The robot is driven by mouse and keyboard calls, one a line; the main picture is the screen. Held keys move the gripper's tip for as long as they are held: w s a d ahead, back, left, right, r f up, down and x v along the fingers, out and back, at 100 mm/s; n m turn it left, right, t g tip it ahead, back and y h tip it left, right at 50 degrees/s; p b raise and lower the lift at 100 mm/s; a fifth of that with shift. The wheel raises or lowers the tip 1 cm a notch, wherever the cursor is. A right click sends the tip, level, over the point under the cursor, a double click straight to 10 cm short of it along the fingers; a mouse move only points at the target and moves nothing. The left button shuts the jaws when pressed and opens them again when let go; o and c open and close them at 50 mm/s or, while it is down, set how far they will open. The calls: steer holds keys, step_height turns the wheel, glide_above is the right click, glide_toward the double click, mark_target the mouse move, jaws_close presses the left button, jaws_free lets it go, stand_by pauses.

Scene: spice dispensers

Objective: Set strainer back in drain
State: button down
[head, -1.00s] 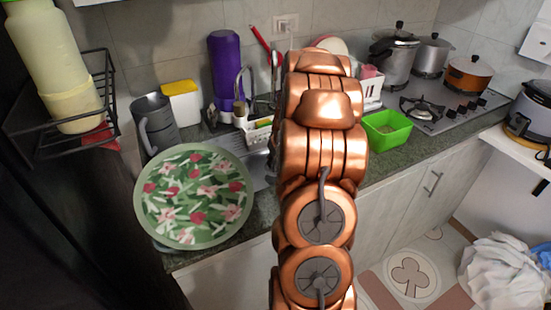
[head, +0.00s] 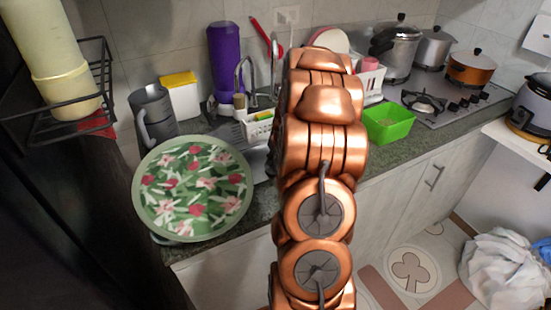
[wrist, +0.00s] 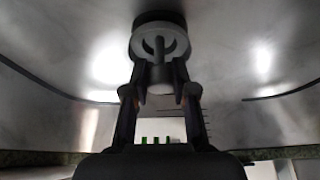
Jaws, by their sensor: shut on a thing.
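In the wrist view, my gripper (wrist: 160,92) is shut on the stem of the strainer, a grey round piece with a raised ring (wrist: 160,42). The strainer is beyond the fingertips, inside the metal sink basin (wrist: 75,50). A dark round area, which looks like the drain (wrist: 158,17), shows right behind the strainer's far edge. I cannot tell whether the strainer is seated in it or just above it. In the head view, my own arm hides the gripper, the strainer and most of the sink.
A floral plate (head: 193,190) is at the counter's left. A dish rack (head: 258,127), a purple bottle (head: 225,62) and the faucet (head: 245,75) stand near the sink. A green bin (head: 388,123) is right of my arm, before the stove (head: 440,100).

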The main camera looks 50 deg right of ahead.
steer(key=shift+f+b, duration=0.5)
steer(key=shift+f, duration=0.4)
steer(key=c, duration=0.9)
jaws_free()
steer(key=shift+o, duration=0.2)
step_height(320, 180, up, 10)
